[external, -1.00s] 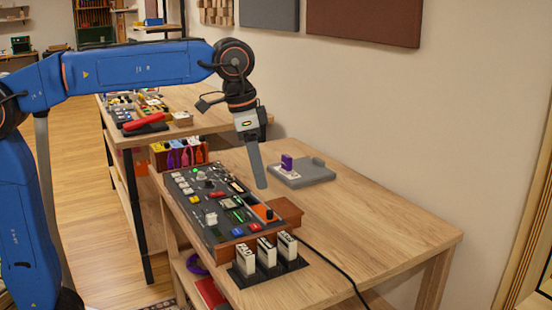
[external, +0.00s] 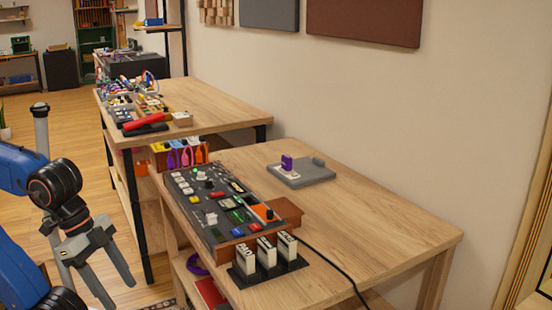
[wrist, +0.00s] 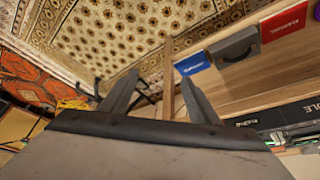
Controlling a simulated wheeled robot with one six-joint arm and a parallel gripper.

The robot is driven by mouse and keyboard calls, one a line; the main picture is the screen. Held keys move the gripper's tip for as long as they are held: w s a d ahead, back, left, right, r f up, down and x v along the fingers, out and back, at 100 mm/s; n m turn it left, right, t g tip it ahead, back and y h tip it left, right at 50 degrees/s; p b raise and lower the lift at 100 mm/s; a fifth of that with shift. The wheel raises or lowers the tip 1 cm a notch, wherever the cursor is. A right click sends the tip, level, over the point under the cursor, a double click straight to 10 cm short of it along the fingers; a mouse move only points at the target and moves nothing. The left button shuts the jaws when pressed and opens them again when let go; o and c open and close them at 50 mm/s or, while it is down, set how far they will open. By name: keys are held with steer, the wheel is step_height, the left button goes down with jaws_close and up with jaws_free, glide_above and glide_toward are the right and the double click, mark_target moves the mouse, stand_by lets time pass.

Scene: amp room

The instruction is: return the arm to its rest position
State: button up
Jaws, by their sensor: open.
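My gripper (external: 106,275) is at the lower left of the external view, folded back close to my blue arm. Its two grey fingers are spread apart and point down to the right, with nothing between them. The gripper is off the table, left of the bench. In the wrist view my gripper (wrist: 152,100) also shows open and empty, with a patterned rug (wrist: 125,35) beyond the fingers.
The near wooden table (external: 370,220) holds a control panel (external: 215,200), a grey pad (external: 310,176) with a purple-topped piece, and several labelled blocks in a dark rack (external: 262,275). A cable runs over its front edge. Red and blue items lie on a shelf in the wrist view (wrist: 245,82).

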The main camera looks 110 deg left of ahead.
steer(key=shift+s+d+f, duration=0.25)
steer(key=shift+s+f, duration=0.3)
steer(key=shift+f, duration=0.15)
steer(key=shift+s+d+f, duration=0.25)
steer(key=shift+s+f, duration=0.3)
steer(key=shift+f, duration=0.1)
stand_by(0.3)
